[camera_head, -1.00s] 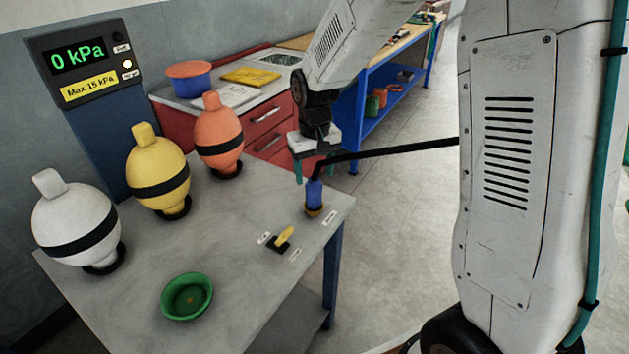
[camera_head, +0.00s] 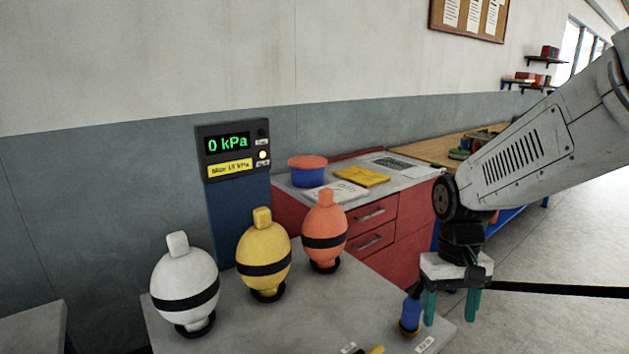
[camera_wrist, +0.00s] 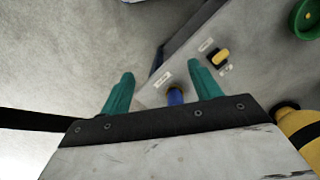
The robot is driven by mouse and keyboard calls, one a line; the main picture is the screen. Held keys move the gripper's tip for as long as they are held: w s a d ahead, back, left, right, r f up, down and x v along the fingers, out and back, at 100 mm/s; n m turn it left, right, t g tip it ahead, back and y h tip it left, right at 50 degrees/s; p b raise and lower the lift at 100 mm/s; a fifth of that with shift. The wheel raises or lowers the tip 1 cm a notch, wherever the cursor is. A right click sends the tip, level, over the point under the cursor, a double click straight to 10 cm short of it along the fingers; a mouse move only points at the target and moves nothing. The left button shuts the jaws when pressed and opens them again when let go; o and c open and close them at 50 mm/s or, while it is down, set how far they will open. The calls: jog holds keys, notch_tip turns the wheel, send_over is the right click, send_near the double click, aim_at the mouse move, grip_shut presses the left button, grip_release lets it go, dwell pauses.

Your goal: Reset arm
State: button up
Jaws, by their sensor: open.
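My gripper (camera_head: 451,308) is open and empty, its teal fingers pointing down at the right end of the grey table (camera_head: 290,325). In the head view a blue nozzle (camera_head: 410,312) stands upright just left of the fingers. In the wrist view the nozzle (camera_wrist: 175,97) shows between the fingers (camera_wrist: 162,80), partly hidden by the gripper body; I cannot tell the gap to it. A black hose (camera_head: 560,290) runs off to the right behind the gripper.
White (camera_head: 185,285), yellow (camera_head: 264,255) and orange (camera_head: 324,232) floats stand along the table. A pressure display (camera_head: 229,143) reads 0 kPa. A red cabinet (camera_head: 375,225) stands behind. The wrist view shows a yellow valve handle (camera_wrist: 221,56) and a green bowl (camera_wrist: 304,18).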

jog(key=s+d+r+t, duration=0.1)
jog(key=s+r, duration=0.4)
jog(key=s, duration=0.3)
jog(key=s+d+r+t, duration=0.1)
jog(key=s+r+t, duration=0.1)
jog(key=s+r, duration=0.3)
jog(key=s, duration=0.4)
jog(key=shift+s, duration=0.3)
